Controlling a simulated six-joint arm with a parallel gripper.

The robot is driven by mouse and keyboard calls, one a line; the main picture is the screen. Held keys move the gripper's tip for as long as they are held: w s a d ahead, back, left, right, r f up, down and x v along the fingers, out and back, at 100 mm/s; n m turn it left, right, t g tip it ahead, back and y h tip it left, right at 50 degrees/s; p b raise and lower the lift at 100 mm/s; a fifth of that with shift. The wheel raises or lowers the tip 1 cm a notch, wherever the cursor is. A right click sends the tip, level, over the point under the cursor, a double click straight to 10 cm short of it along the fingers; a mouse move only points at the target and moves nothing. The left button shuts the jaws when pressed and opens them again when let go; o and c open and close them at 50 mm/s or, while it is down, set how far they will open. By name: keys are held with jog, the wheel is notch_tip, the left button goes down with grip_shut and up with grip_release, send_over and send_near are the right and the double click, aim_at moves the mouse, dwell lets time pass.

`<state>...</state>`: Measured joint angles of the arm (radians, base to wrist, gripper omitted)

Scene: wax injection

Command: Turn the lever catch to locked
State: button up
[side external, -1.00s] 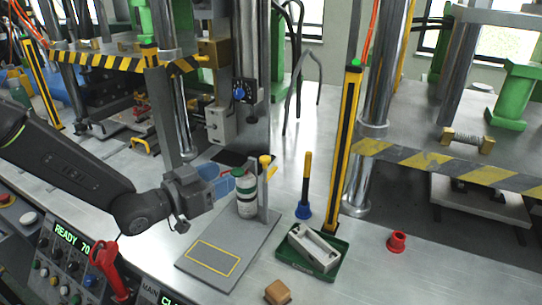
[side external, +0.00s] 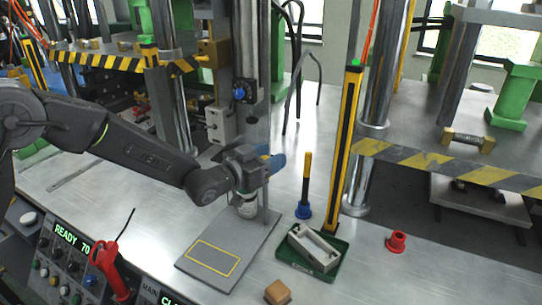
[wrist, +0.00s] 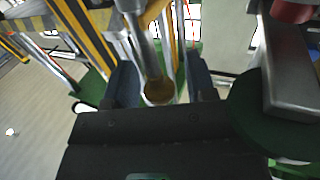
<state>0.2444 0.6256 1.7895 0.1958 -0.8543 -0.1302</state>
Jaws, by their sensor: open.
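My gripper (side external: 275,162) is over the grey base plate (side external: 187,265), in front of the post and bottle there, with its blue fingers pointing right. In the wrist view the two fingers (wrist: 160,84) are apart, with a metal rod ending in a dull yellow knob (wrist: 158,92), seemingly the lever catch, in line between them. I cannot tell whether the fingers touch it. The side view hides the lever behind my gripper; only the white lower part of the bottle (side external: 245,210) shows. Whether the catch is locked cannot be told.
A green tray (side external: 335,268) with a grey metal part stands right of the plate. A blue-based tool (side external: 304,208) and a yellow-black post (side external: 344,150) stand behind it. A red ring (side external: 397,241) and a tan block (side external: 277,292) lie on the bench.

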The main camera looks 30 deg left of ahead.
jog(key=shift+w+d, duration=0.1)
jog(key=shift+w, duration=0.2)
jog(key=shift+c, duration=0.3)
jog(key=c, duration=0.8)
